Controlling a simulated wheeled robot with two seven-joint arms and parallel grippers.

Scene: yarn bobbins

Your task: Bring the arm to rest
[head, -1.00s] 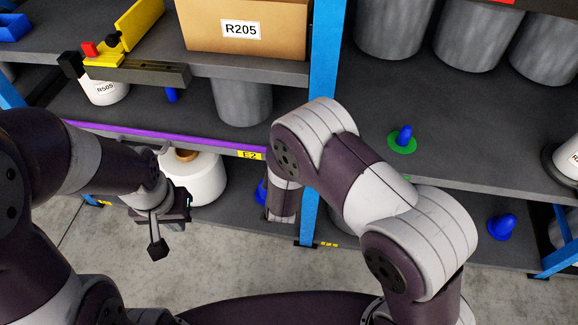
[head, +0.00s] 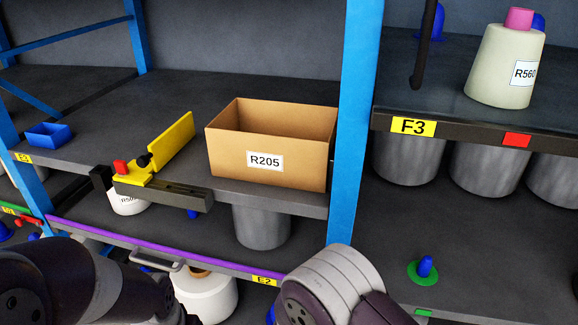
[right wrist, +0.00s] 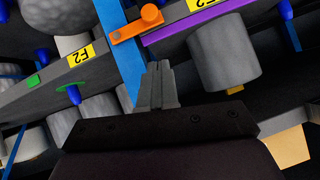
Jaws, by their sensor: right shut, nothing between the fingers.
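My right gripper (right wrist: 157,85) shows in the right wrist view with its grey fingers together and nothing between them. It is in front of the shelving, near a blue upright (right wrist: 118,45). The right arm (head: 335,290) is folded at the bottom middle of the head view, and its gripper is out of that frame. My left arm (head: 75,290) shows at the bottom left of the head view. Its gripper is below the frame's edge and hidden.
A cardboard box marked R205 (head: 265,160) stands on the left shelf beside a blue post (head: 355,130). A yellow fixture (head: 165,150) sits at the shelf edge. A cream yarn bobbin (head: 505,70) stands on the upper right shelf. A white bobbin (head: 207,298) is below the purple-edged shelf.

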